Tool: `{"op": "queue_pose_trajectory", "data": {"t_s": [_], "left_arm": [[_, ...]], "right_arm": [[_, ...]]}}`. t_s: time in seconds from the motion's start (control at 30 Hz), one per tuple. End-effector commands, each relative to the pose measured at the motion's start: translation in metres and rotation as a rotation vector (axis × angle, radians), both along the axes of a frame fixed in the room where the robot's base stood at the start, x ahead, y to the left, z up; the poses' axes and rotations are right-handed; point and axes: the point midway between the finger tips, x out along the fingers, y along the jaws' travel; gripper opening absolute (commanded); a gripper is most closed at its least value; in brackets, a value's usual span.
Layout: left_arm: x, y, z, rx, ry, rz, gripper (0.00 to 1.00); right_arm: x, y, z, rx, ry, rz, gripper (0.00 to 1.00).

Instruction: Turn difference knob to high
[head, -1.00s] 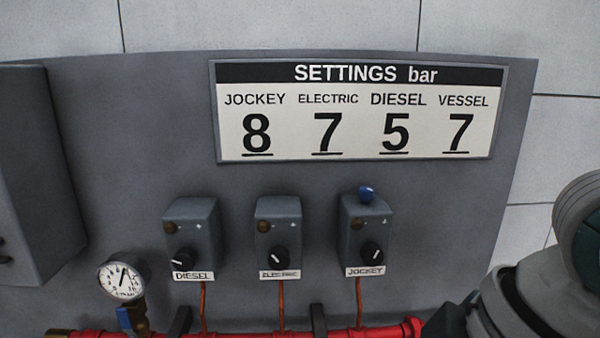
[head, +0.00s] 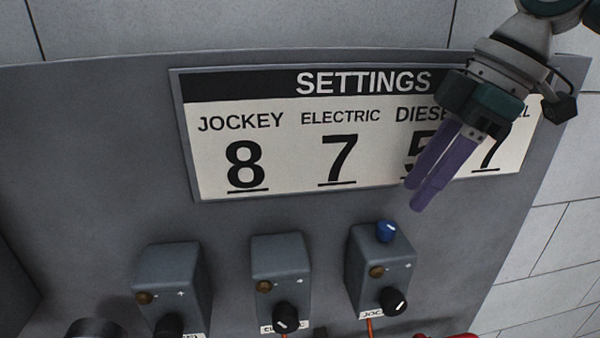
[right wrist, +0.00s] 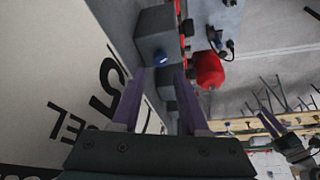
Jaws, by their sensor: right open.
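Three grey boxes hang on the panel, labels partly cut off. The right box (head: 380,262) has a blue knob (head: 386,231) on top, a brass button and a black knob (head: 394,301) on its front. Similar black knobs show on the middle box (head: 277,259) and left box (head: 171,280). Which knob sets difference is unmarked. My right gripper (head: 413,197) is open and empty, above and right of the blue knob, apart from it. In the right wrist view the blue knob (right wrist: 161,59) appears beyond and between the purple fingers. A dark gripper-like shape, perhaps my left gripper (right wrist: 268,122), shows small there.
The settings sign (head: 240,188) is behind my right gripper, which covers part of it. Red pipe (head: 455,336) runs below the boxes. A red tank (right wrist: 208,70) shows in the right wrist view. The panel left of the sign is bare.

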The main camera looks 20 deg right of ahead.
Motion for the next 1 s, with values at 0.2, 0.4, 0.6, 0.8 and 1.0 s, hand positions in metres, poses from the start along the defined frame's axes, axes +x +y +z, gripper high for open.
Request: {"op": "queue_pose_trajectory", "data": {"t_s": [0.2, 0.4, 0.6, 0.8, 1.0], "left_arm": [[0.0, 0.0, 0.024, 0.0, 0.002, 0.0, 0.5], [0.0, 0.0, 0.029, 0.0, 0.001, 0.0, 0.5], [0.0, -0.001, 0.028, -0.004, 0.001, 0.003, 0.5], [0.0, -0.003, 0.028, -0.009, 0.0, 0.006, 0.5], [0.0, -0.003, 0.029, -0.01, -0.001, 0.006, 0.5]], "right_arm": [[0.007, 0.014, -0.034, 0.001, 0.005, 0.001, 0.44], [0.012, 0.02, -0.053, 0.001, 0.001, 0.0, 0.44], [0.012, 0.02, -0.057, -0.002, -0.001, 0.001, 0.44], [0.012, 0.02, -0.057, -0.002, -0.001, 0.001, 0.33], [0.012, 0.02, -0.056, -0.001, 0.0, 0.001, 0.1]]}}
